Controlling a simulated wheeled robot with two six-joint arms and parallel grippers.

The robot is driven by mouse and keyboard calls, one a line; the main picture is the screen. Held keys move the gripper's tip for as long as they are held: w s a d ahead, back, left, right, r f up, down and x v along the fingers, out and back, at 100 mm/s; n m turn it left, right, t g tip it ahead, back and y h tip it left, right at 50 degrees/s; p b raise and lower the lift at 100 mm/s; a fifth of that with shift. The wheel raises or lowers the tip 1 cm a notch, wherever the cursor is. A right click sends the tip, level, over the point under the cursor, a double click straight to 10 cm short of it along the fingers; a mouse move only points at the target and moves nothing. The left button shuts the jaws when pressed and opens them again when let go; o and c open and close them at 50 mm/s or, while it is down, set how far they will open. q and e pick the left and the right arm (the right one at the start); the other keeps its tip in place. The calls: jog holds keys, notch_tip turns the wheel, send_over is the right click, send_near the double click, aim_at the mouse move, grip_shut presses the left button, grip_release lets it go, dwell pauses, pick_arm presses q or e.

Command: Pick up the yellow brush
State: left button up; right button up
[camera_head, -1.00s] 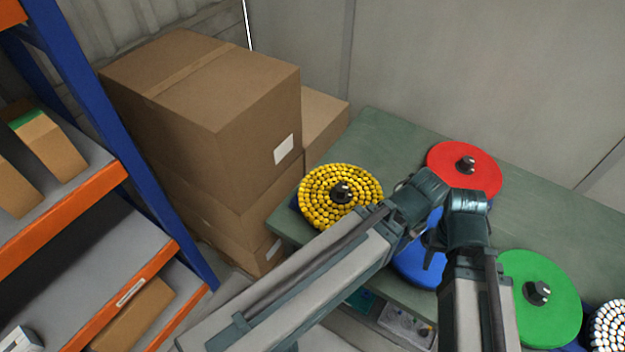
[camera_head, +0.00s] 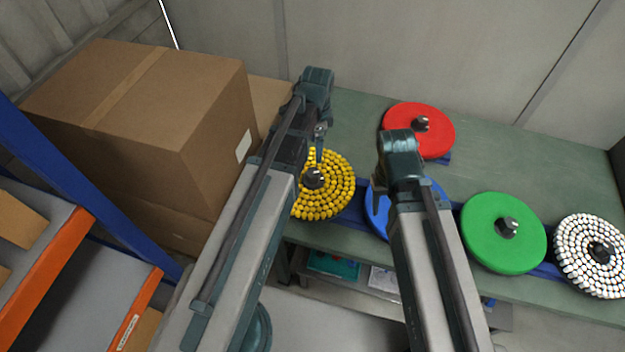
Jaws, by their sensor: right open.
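The yellow brush (camera_head: 335,196) is a round disc of yellow bristle tufts with a dark hub, lying on the green bench. My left arm covers its left part. My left gripper (camera_head: 320,146) hangs above the brush's far side, mostly hidden by its own arm; its jaws cannot be made out. My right gripper (camera_head: 378,190) is open, to the right of the yellow brush and over the blue disc (camera_head: 376,210). It is partly hidden behind my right wrist, and I see nothing in it.
On the green bench (camera_head: 490,160) lie a red disc (camera_head: 440,128), a green disc (camera_head: 485,250) and a white brush (camera_head: 575,245). Large cardboard boxes (camera_head: 150,120) stand left of the bench. A blue and orange shelf (camera_head: 60,270) is at the left. The back right of the bench is clear.

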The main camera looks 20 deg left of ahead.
aim_at(313, 172)
pick_arm(q)
jog(key=shift+m, duration=0.3)
jog(key=f+b, duration=0.5)
jog(key=b, duration=0.1)
jog(key=f+b, duration=0.2)
jog(key=f, duration=0.1)
jog(key=shift+w+a+f+b, duration=0.2)
jog(key=shift+a+f+b, duration=0.1)
jog(key=shift+b, duration=0.1)
jog(key=f+b, duration=0.3)
jog(key=s+f+b, duration=0.1)
jog(key=f+b, duration=0.1)
jog(key=shift+a+f, duration=0.1)
grip_shut()
dwell(0.3)
